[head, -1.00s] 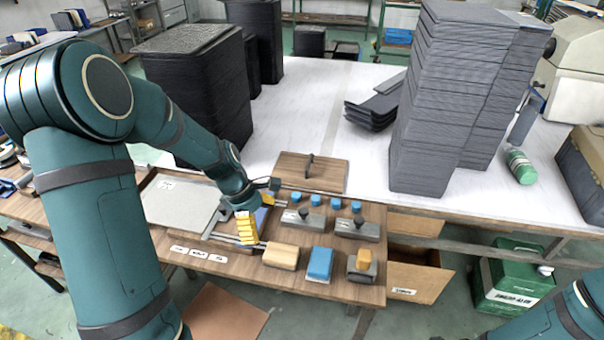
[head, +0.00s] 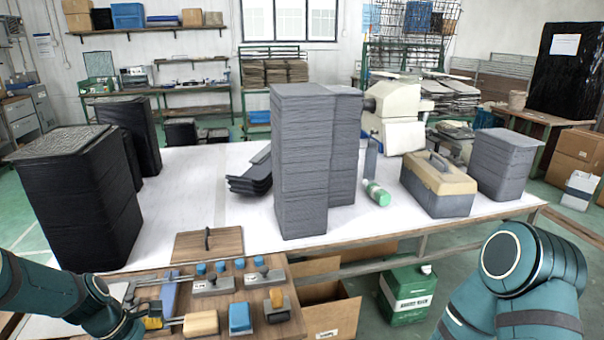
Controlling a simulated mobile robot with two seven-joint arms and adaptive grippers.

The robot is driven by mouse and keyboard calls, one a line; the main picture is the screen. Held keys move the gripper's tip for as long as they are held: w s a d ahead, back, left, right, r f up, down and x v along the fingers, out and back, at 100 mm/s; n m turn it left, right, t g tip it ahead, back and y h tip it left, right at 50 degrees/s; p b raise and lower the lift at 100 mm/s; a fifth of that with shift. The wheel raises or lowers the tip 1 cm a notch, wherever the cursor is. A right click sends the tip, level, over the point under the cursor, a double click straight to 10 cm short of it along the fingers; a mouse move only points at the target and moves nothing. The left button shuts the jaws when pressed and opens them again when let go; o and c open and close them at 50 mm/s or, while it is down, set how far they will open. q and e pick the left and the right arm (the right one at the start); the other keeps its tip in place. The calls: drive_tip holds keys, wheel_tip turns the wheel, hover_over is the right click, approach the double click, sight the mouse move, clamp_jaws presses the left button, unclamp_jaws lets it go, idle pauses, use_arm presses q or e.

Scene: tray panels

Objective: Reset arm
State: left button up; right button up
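My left arm comes in low at the left edge. My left gripper (head: 153,315), with yellow fingertips, is over the left part of the wooden tool board (head: 262,328), beside a blue item (head: 169,298). Its fingers look apart with nothing clear between them, but they are small and partly hidden by the arm. My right arm (head: 530,275) is bent at the lower right. Its gripper is out of view.
A tall grey tray stack (head: 302,165) stands mid-table, with black stacks (head: 78,200) at left. A toolbox (head: 438,185), green bottle (head: 376,193) and grey stack (head: 502,165) stand right. The board bears several blocks. A green box (head: 407,293) is below. White tabletop (head: 190,190) is partly clear.

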use_arm(q)
drive_tip(key=d+f+m, duration=0.7)
drive_tip(key=d+f, duration=0.2)
drive_tip(key=f, duration=0.1)
drive_tip(key=s+d+f+m, duration=0.7)
drive_tip(key=s+d+m, duration=0.2)
drive_tip(key=d+m, duration=0.2)
drive_tip(key=shift+d+t, duration=0.3)
drive_tip(key=shift+d, duration=0.5)
